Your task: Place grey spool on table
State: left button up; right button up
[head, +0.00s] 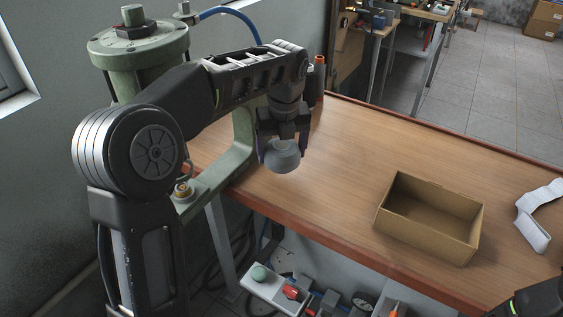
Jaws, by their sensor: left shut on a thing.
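A grey spool (281,157) is between the fingers of my left gripper (283,142), which points down and is shut on it. The spool is round and cup-like, and the fingers cover part of its sides. It appears over the left part of the brown wooden table (340,190); I cannot tell whether it touches the tabletop. Only a dark part of my right arm shows in the bottom right corner, and its gripper is out of view.
An open, empty cardboard box (383,222) stands on the table's right part. A white curled piece (534,226) lies right of it. A green pneumatic press (140,55) stands at the left. An orange-topped dark cylinder (319,75) stands behind my gripper. The table's middle is clear.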

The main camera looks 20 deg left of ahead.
pick_arm(q)
jog(key=shift+f, duration=0.1)
jog(key=shift+f, duration=1.8)
jog(key=shift+f, duration=0.1)
jog(key=o, duration=1.5)
